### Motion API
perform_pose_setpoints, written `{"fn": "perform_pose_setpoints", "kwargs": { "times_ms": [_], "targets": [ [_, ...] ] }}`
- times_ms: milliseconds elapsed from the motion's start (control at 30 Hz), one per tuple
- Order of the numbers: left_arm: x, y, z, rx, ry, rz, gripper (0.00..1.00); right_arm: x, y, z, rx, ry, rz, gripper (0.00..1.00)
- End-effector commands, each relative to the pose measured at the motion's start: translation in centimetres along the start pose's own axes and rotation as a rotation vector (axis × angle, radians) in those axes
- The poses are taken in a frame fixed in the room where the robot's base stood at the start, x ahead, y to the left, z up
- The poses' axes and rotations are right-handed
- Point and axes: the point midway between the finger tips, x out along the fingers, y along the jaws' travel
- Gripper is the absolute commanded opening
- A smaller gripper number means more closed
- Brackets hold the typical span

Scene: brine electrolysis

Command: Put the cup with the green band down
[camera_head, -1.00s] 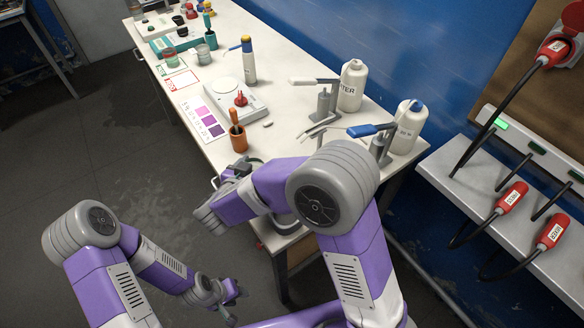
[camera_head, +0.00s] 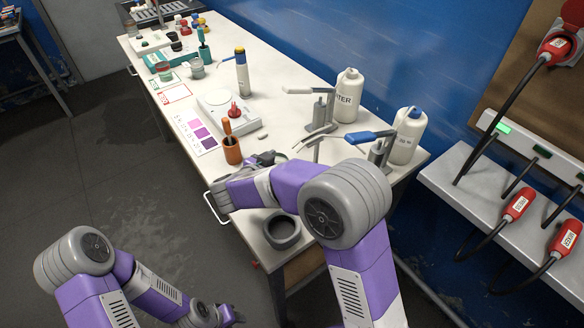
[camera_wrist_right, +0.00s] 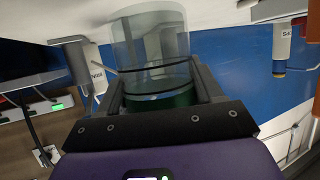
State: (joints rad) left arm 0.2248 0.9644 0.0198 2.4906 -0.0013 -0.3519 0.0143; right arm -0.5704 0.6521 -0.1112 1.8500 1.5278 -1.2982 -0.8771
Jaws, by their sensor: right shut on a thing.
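The cup with the green band (camera_wrist_right: 150,45) is clear and shows in the right wrist view. The green band (camera_wrist_right: 160,101) lies between the jaws. My right gripper (camera_wrist_right: 156,78) is shut on the cup, with a dark finger on each side. In the head view my right gripper (camera_head: 266,159) is over the near part of the white table (camera_head: 222,170), beside the orange holder; the cup is not distinguishable there, hidden by my arm. My left gripper (camera_head: 231,316) is low at the bottom edge, away from the table, too small to tell open or shut.
An orange holder (camera_head: 232,150), a white scale (camera_head: 216,108) and a purple colour card (camera_head: 196,132) are near my right gripper. A grey round holder (camera_head: 282,232) sits at the near end. Bottles (camera_head: 348,97) and clamp stands (camera_head: 378,152) line the right side.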

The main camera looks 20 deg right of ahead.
Motion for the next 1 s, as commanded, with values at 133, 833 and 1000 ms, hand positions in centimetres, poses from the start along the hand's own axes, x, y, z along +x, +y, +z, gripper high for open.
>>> {"fn": "perform_pose_setpoints", "kwargs": {
  "times_ms": [133,833,1000],
  "targets": [
    [0.4,-0.2,0.0,0.000,0.000,0.000,0.43,1.2,0.5,-0.5,0.000,0.001,-0.001,0.28],
    [3.1,-1.2,-0.1,0.000,0.000,0.000,0.43,4.8,1.5,1.7,0.000,0.002,-0.001,0.28],
    [3.0,-1.1,-0.1,0.000,0.000,0.000,0.43,4.9,1.5,2.0,-0.001,0.001,-0.001,0.28]
  ]
}}
